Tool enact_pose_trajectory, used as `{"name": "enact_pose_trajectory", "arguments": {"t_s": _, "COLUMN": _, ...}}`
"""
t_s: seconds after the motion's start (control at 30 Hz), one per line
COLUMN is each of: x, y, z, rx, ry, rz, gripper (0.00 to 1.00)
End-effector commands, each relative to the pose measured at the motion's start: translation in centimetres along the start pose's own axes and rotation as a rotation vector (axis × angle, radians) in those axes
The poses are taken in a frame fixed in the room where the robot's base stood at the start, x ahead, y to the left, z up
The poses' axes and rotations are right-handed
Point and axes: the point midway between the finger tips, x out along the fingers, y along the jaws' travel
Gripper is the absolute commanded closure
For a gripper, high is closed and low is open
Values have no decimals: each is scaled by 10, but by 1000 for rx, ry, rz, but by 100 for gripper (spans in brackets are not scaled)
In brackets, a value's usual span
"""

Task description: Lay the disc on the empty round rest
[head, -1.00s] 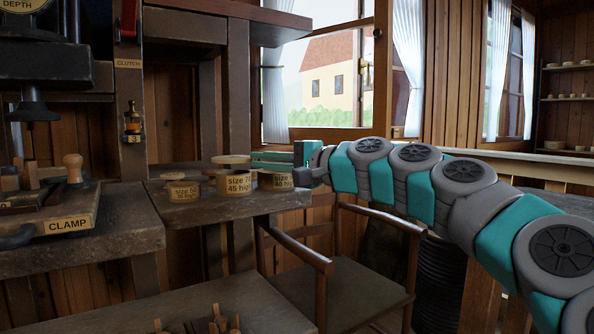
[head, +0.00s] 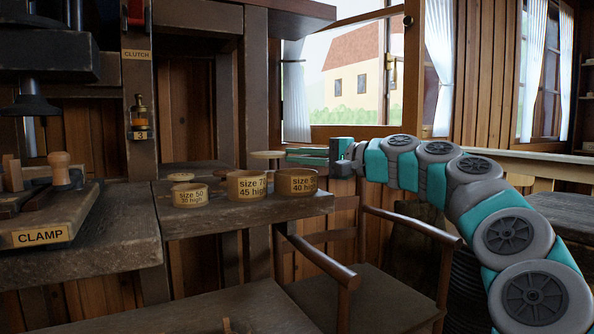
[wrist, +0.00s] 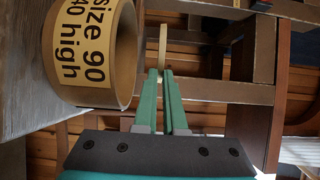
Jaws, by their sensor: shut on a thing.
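My gripper (head: 286,155) reaches in from the right and is shut on a pale thin disc (head: 267,154). In the wrist view the green fingers (wrist: 161,72) pinch the disc (wrist: 163,45), seen edge-on. The disc is held in the air above the rests, apart from them. Three round labelled rests stand on a wooden shelf: size 50 (head: 190,195), size 70 (head: 247,186) and size 90 (head: 297,182). The size 90 rest (wrist: 122,55) looks hollow in the wrist view. Another pale disc (head: 181,177) shows at the size 50 rest; whether it touches is unclear. The size 70 top is hard to see.
A chair (head: 375,285) stands in front of the shelf (head: 225,220), under my arm. A bench with a clamp (head: 42,237) is at the left. A dark post (head: 140,90) rises behind the bench. The air above the rests is clear.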

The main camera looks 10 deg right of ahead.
Motion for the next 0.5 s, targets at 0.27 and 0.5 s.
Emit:
{"name": "enact_pose_trajectory", "arguments": {"t_s": 0.27, "x": 19, "y": 4, "z": -30, "rx": -2, "ry": 2, "rz": 2, "gripper": 100}}
{"name": "enact_pose_trajectory", "arguments": {"t_s": 0.5, "x": 28, "y": 4, "z": -47, "rx": 0, "ry": 3, "rz": -1, "gripper": 100}}
